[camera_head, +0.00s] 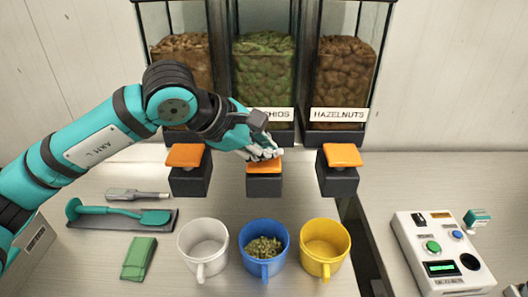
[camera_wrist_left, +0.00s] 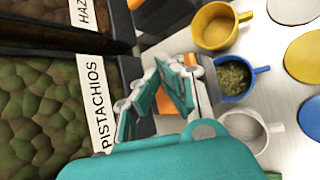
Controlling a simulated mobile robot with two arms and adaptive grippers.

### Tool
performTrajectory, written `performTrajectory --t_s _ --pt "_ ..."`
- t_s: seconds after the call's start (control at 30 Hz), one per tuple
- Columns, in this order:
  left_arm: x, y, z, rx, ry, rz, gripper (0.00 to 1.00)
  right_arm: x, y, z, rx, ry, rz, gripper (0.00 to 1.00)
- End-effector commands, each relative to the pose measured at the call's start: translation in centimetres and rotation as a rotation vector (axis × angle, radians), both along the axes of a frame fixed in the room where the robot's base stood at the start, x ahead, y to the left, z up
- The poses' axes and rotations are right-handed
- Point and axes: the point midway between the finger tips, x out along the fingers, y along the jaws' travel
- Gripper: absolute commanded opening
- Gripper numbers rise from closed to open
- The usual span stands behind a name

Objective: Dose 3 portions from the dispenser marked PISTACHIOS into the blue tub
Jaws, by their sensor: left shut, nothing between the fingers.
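The PISTACHIOS dispenser (camera_head: 263,77) is the middle one of three, filled with green nuts; its label (camera_wrist_left: 91,105) reads fully in the left wrist view. Its orange press pad (camera_head: 264,168) appears lower on its black block than the neighbouring pads. The blue tub (camera_head: 256,233) stands in front of that block with green nuts inside; it also shows in the left wrist view (camera_wrist_left: 230,95). My left gripper (camera_head: 266,154) is shut and empty, fingertips at the orange pad and seemingly touching it. My fingers hide part of the pad. My right gripper is not seen.
An empty white tub (camera_head: 203,240) and an empty yellow tub (camera_head: 325,243) flank the blue one. The HAZELNUTS dispenser (camera_head: 343,80) is on the right, another brown-filled dispenser (camera_head: 181,55) on the left. A tray with teal tools (camera_head: 120,217), green cloth (camera_head: 139,258) and control box (camera_head: 442,250) lie aside.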

Motion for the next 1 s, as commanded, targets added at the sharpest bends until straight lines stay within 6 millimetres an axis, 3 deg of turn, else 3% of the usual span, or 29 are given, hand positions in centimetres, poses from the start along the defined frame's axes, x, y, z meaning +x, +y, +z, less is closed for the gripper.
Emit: performTrajectory --t_s 0.27,0.7,1.0 --pt "0.0 0.0 0.2 0.003 0.004 0.0 0.0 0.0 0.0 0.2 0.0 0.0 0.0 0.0" --pt "0.1 0.0 2.7 0.001 0.002 0.0 0.0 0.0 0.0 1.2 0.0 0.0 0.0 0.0" --pt "0.1 0.0 2.8 0.001 0.001 0.0 0.0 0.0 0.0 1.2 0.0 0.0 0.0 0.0"
